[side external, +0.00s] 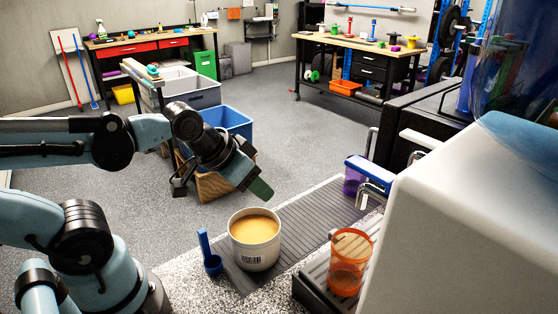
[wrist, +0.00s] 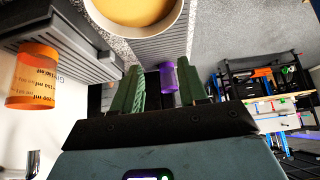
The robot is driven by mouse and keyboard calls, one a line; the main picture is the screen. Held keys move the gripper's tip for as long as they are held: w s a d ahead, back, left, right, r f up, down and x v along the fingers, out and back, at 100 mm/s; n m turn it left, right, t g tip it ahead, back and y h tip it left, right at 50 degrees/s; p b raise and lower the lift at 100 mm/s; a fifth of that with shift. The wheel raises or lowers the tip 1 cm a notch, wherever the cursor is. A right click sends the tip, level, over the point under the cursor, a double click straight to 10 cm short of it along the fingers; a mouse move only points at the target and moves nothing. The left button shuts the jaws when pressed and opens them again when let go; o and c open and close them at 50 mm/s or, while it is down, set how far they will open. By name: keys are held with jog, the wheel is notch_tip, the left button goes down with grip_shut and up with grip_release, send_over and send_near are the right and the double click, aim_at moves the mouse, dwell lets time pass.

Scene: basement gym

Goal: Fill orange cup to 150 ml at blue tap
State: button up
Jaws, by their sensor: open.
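The orange cup (side external: 350,262) is translucent and stands upright on the black drip tray (side external: 312,293) beside the white dispenser (side external: 470,230). In the wrist view the cup (wrist: 33,78) appears at the left, with printed ml markings; I cannot tell its fill level. My gripper (side external: 258,189) is above and behind the tub, left of the cup and apart from it. In the wrist view its green fingers (wrist: 160,92) are spread with nothing held between them.
A white tub of tan powder (side external: 256,243) stands on the ribbed mat (side external: 312,213), between my gripper and the tray. A purple container with a blue lid (side external: 355,175) stands at the back right.

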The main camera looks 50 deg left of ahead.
jog(key=shift+c, duration=0.3)
